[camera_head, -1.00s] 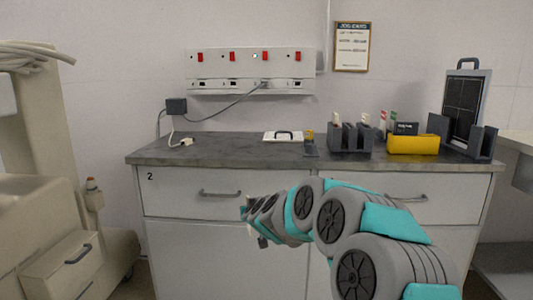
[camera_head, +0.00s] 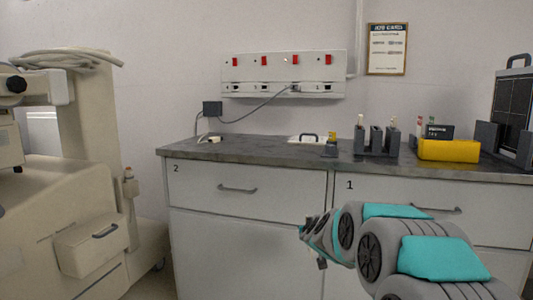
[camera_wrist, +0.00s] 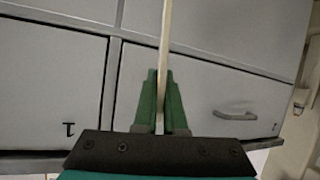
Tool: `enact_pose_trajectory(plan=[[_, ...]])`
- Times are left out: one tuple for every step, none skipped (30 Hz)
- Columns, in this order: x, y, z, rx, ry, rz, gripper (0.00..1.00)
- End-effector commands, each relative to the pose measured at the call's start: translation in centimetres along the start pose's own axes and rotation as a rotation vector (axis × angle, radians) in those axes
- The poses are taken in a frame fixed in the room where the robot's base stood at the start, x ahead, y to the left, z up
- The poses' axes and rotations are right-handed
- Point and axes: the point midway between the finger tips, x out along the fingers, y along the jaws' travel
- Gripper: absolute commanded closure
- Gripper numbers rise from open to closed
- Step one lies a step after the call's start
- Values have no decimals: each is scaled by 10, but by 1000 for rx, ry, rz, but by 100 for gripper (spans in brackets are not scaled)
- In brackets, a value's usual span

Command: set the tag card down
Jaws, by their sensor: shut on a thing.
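My gripper (camera_wrist: 161,78) has green fingers shut on the tag card (camera_wrist: 165,32), a thin, pale strip seen edge-on in the wrist view. The card stands out beyond the fingertips, in front of the grey drawer fronts. In the head view my arm reaches low in front of the cabinet, below the worktop edge. There the fingers and the card are hidden or too small to make out.
A beige machine (camera_head: 100,215) stands left. Drawers 2 (camera_head: 245,177) and 1 are closed.

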Motion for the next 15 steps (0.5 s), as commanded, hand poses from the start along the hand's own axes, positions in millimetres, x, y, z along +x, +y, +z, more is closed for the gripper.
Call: enact_pose_trajectory(plan=[[0,1,0,-12,-6,7,100],[0,1,0,-20,-10,9,100],[0,1,0,-28,-16,12,100],[0,1,0,-36,-19,15,100],[0,1,0,-42,-23,18,100],[0,2,0,-52,-27,23,100],[0,1,0,-61,-31,26,100],[0,1,0,-67,-35,29,100],[0,1,0,-77,-40,31,100],[-4,2,-7,-99,-44,17,100],[-7,2,-12,-120,-48,7,100],[-11,2,-18,-148,-53,-5,100],[-14,2,-23,-172,-59,-16,100],[-17,3,-29,-197,-60,-27,100],[-21,2,-36,-232,-65,-41,100]])
